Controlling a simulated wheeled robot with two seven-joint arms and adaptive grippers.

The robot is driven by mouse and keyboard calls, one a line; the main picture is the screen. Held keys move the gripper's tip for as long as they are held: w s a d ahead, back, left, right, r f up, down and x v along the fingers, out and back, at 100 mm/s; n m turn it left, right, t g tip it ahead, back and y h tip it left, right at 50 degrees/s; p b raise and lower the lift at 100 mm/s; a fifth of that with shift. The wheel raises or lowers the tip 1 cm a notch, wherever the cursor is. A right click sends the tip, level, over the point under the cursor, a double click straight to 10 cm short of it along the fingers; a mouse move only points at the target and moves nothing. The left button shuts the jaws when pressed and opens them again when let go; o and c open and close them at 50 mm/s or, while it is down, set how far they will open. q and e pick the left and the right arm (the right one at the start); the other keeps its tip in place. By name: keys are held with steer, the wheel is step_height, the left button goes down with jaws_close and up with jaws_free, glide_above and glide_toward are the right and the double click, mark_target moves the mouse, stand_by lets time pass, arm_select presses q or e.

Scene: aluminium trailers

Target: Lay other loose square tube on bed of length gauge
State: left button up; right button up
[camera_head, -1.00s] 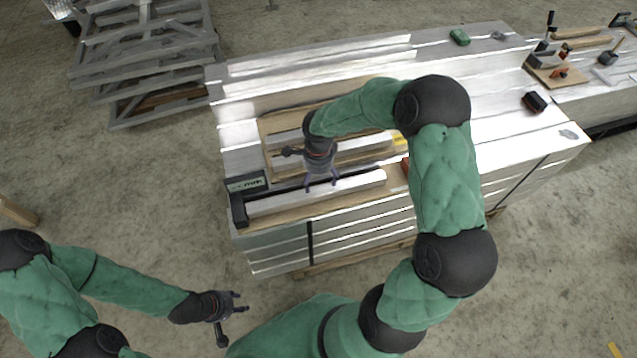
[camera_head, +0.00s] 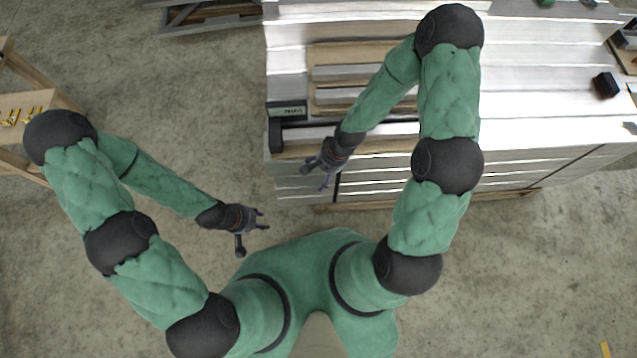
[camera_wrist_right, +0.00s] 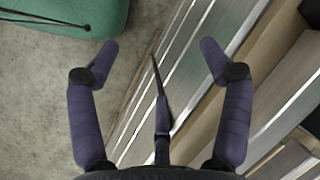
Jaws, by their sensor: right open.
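The length gauge has a small display (camera_head: 288,111) and a black end stop (camera_head: 275,136) at the near left of the aluminium stack. A pale square tube (camera_head: 308,133) lies along its bed beside the stop; my right forearm hides part of it. Two more square tubes, a rear one (camera_head: 345,73) and a nearer one (camera_head: 336,96), lie on a wooden board behind, partly covered by my right arm. My right gripper (camera_head: 318,179) is open and empty at the stack's front edge; its spread fingers show in the right wrist view (camera_wrist_right: 158,58). My left gripper (camera_head: 264,219) appears open and empty over the floor.
The aluminium stack (camera_head: 530,90) extends right, with a black block (camera_head: 605,85) on it. A wooden stand (camera_head: 25,103) with small yellow items is at the left. Bare floor (camera_head: 210,110) lies between stand and stack.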

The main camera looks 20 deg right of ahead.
steer(key=s+a+f+n, duration=0.3)
steer(key=s+n, duration=0.3)
steer(key=s, duration=0.2)
steer(key=shift+a+f, duration=0.15)
steer(key=shift+f, duration=0.55)
stand_by(0.4)
